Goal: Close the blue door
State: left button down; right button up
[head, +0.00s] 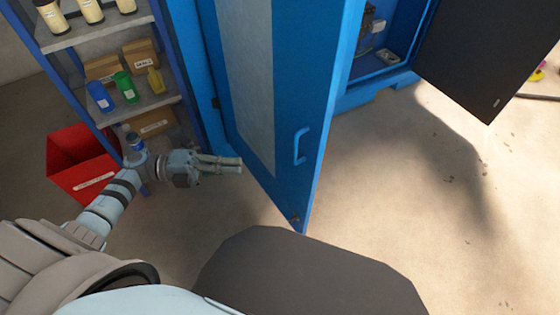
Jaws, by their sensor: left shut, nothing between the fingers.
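The blue door (312,110) stands open in the middle of the head view. It has a pale grey inset panel (250,80) and a blue handle (299,146) near its free edge. The blue cabinet (375,88) is behind it at the upper right, with its inside partly visible. My left gripper (240,165) is shut and empty. Its fingers point right, toward the panel side of the door's lower part. I cannot tell whether they touch it. My right gripper is not in view.
A dark door (490,50) stands open at the right. At the left are a shelf rack (155,103) with bottles and boxes, and a red bin (75,165) below it, close to my left arm. The floor (420,210) at the right is clear.

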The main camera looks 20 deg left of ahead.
pick_arm(q)
jog(key=w+d, duration=0.7)
jog(key=d, duration=0.2)
jog(key=shift+w+d, duration=0.2)
jog(key=shift+d, duration=0.1)
jog(key=shift+w, duration=0.1)
